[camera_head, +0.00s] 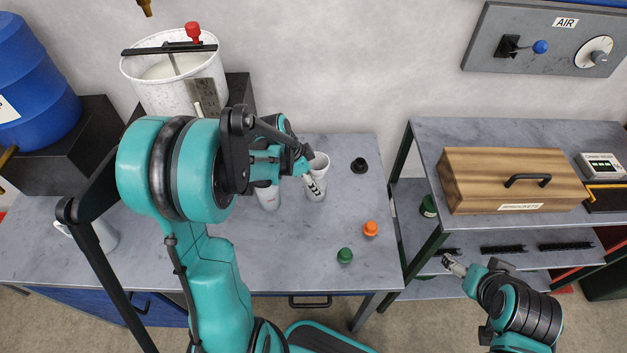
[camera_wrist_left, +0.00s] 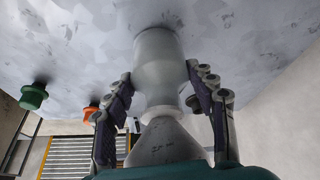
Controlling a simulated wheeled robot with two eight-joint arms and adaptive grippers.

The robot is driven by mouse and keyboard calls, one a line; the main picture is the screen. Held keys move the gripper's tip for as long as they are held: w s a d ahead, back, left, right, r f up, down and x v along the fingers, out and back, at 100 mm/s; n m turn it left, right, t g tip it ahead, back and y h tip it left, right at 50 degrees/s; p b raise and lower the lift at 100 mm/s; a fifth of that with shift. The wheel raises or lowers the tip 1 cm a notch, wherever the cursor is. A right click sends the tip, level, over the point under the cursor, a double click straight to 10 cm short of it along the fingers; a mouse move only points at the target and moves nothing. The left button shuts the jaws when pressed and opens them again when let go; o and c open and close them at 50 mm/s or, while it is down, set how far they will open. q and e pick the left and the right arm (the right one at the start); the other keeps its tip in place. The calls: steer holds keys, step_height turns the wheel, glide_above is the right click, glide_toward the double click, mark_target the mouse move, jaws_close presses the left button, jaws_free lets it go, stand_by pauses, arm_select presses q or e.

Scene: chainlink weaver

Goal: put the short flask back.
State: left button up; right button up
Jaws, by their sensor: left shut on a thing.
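My left gripper (camera_head: 308,172) is shut on a pale, translucent flask (camera_head: 316,190) over the blue-grey table. In the left wrist view, its fingers (camera_wrist_left: 162,112) lie on both sides of this flask (camera_wrist_left: 158,62). The flask is upright, with its base at or very close to the tabletop. A second pale flask (camera_head: 268,196) stands just to its left, partly behind my arm. I cannot tell from these views which flask is shorter. My right gripper (camera_head: 453,265) is at the lower right, away from the flasks, and its jaw opening is unclear.
A black stopper (camera_head: 359,166), an orange one (camera_head: 370,229) and a green one (camera_head: 345,255) stand on the table (camera_head: 300,250) to the right. A white bucket (camera_head: 175,80) is behind my left arm. A shelf with a wooden box (camera_head: 480,165) stands at right.

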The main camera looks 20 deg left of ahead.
arm_select(q)
steer(key=o, duration=1.5)
steer(key=shift+f, duration=0.1)
steer(key=shift+o, duration=0.2)
steer(key=shift+a+r, duration=0.1)
steer(key=shift+r, duration=0.35)
steer(key=p+v, duration=0.4)
steer(key=v, duration=0.6)
steer(key=s+d+r+n+t+y, duration=0.3)
steer(key=s+d+n, duration=0.6)
steer(key=s, duration=0.3)
step_height(320, 180, up, 3)
steer(key=shift+s+d+f+n+t, duration=0.15)
steer(key=shift+d+n+t, duration=0.25)
steer(key=shift+d+t, duration=0.25)
steer(key=shift+a, duration=0.1)
